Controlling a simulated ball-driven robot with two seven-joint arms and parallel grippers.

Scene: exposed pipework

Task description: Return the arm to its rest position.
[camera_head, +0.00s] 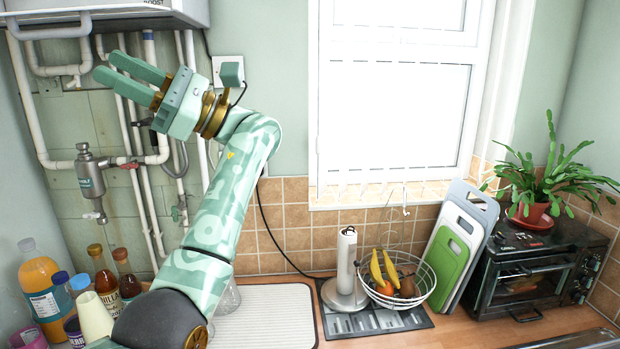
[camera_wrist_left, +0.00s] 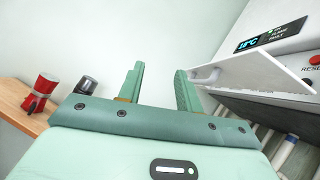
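My left arm (camera_head: 225,190) rises from the bottom of the head view, patterned in green and white. Its left gripper (camera_head: 105,65) points left, in front of the pipework and just below the boiler in the picture. In the left wrist view, the two green fingers (camera_wrist_left: 160,85) stand apart with nothing between them, so the gripper is open and empty. My right gripper is not in view.
White pipes (camera_head: 30,100) and a grey valve (camera_head: 90,170) are behind the gripper. The boiler (camera_wrist_left: 270,65) has its flap (camera_wrist_left: 240,80) open. Bottles (camera_head: 42,285), a fruit bowl (camera_head: 400,285) and a toaster oven (camera_head: 530,270) stand on the counter.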

